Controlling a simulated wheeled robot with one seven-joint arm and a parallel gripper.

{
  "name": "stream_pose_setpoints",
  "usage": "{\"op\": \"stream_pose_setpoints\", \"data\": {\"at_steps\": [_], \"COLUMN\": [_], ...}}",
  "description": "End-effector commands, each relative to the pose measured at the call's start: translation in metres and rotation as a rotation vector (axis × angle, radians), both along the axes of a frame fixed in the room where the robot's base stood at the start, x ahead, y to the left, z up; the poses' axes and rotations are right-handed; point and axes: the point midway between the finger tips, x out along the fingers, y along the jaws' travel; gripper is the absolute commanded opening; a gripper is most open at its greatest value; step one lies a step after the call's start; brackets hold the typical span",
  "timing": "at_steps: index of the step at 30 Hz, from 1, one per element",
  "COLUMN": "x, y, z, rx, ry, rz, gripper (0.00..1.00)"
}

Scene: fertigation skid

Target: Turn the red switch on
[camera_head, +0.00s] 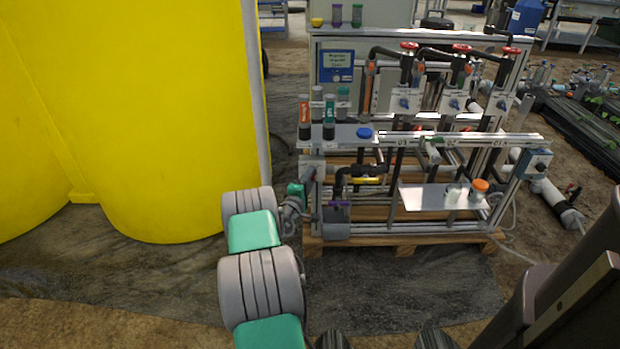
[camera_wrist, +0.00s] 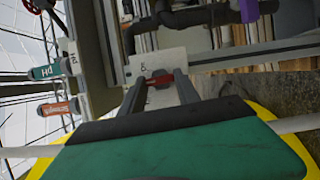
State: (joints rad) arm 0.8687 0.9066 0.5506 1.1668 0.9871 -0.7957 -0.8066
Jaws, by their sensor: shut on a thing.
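The red switch (camera_wrist: 160,80) is a small red piece on a pale grey plate (camera_wrist: 172,62) in the wrist view. My gripper (camera_wrist: 160,84) has its two dark fingers on either side of the red switch, closed on it. The fingers partly cover the switch, so its exact angle cannot be told. In the head view my gripper (camera_head: 311,180) reaches the left end of the metal skid frame, and the switch is hidden there.
A large yellow tank (camera_head: 130,110) stands left of my arm. The skid carries several bottles on a shelf (camera_head: 348,138), pipes, red-handled valves (camera_head: 461,48) and a lower tray (camera_head: 425,198). Ground in front is clear.

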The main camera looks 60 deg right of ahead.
Motion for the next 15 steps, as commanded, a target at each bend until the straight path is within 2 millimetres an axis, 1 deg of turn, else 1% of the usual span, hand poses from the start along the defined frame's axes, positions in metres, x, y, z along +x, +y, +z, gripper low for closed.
{"op": "stream_pose_setpoints", "data": {"at_steps": [1, 15], "x": [0.0008, -0.0013], "y": [-0.0007, -0.0017], "z": [0.0050, 0.0083], "rx": [0.017, 0.218], "ry": [-0.043, -0.437], "rz": [0.001, 0.000], "gripper": [0.00, 0.00]}}
